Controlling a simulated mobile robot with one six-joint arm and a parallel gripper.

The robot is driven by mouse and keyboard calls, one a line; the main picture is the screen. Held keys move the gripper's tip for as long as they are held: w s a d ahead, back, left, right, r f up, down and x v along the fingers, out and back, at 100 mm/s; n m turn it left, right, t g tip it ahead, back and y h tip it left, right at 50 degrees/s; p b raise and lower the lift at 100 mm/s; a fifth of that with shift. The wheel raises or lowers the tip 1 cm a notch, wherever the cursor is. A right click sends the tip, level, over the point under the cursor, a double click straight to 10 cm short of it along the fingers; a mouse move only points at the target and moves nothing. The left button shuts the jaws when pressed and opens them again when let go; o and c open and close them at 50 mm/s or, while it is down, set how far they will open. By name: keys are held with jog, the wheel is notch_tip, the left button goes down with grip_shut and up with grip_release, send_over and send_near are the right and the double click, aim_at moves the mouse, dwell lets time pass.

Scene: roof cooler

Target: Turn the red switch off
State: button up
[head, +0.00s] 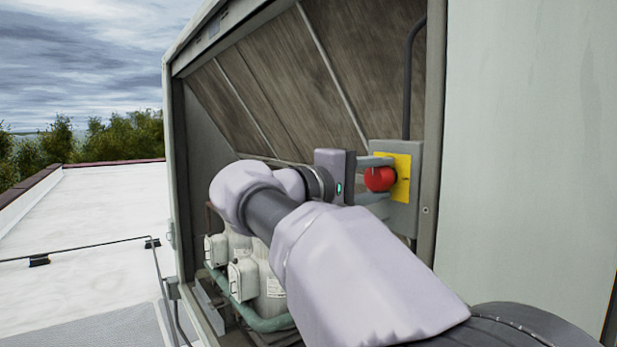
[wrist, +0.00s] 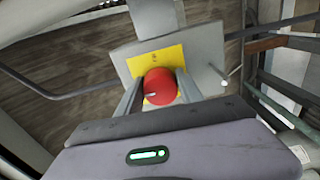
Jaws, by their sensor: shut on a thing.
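The red switch (head: 379,179) is a round red knob on a yellow plate (head: 403,176), fixed to a grey box inside the open cooler housing. In the wrist view the red switch (wrist: 160,86) sits between my two fingers, with a small white mark on its left side. My gripper (head: 378,180) reaches in from the left with one finger above the knob and one below in the head view. It is shut on the knob. The wrist view shows the yellow plate (wrist: 157,60) tilted behind the knob. The knob's far side is hidden.
The grey switch box (head: 403,213) has a dark conduit (head: 408,80) rising from it. The housing's frame post (head: 436,120) stands close to its right. White compressors (head: 243,270) with green piping sit below my arm. The white roof (head: 90,220) at left is mostly open.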

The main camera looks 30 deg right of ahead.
jog(key=o, duration=1.3)
jog(key=a, duration=0.5)
jog(key=s+a+b, duration=0.1)
jog(key=a, duration=0.5)
jog(key=a+b, duration=0.1)
jog(key=a, duration=0.5)
jog(key=shift+s+a, duration=0.15)
jog(key=shift+a, duration=0.05)
